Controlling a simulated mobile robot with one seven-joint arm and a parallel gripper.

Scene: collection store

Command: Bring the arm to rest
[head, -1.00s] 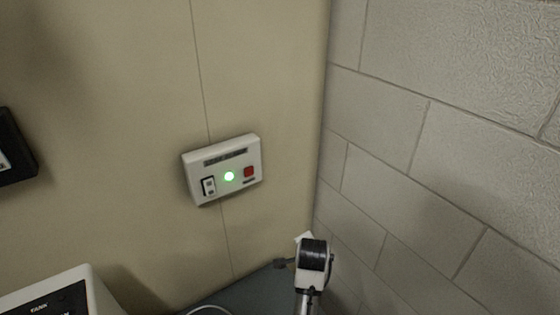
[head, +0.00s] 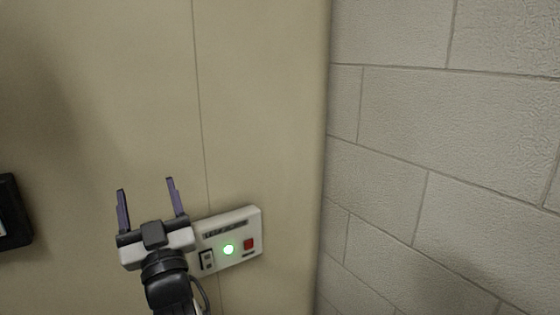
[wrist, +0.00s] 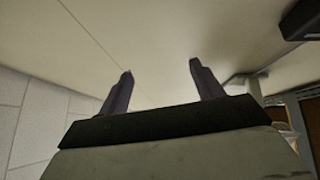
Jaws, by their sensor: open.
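My gripper (head: 146,192) is raised in front of the beige wall panel in the head view, its two purple fingers pointing up. It is open and nothing is between the fingers. It overlaps the left edge of a white switch box (head: 231,226) with a lit green lamp, a rocker switch and a red button. In the wrist view, my gripper (wrist: 161,72) shows its two fingers spread apart, with only the pale surface beyond them.
A grey block wall (head: 430,150) stands at the right. A dark box (head: 13,212) is on the panel at the left edge. The beige panel (head: 260,90) above the switch box is bare. The wrist view shows a dark object (wrist: 301,20) at the upper right.

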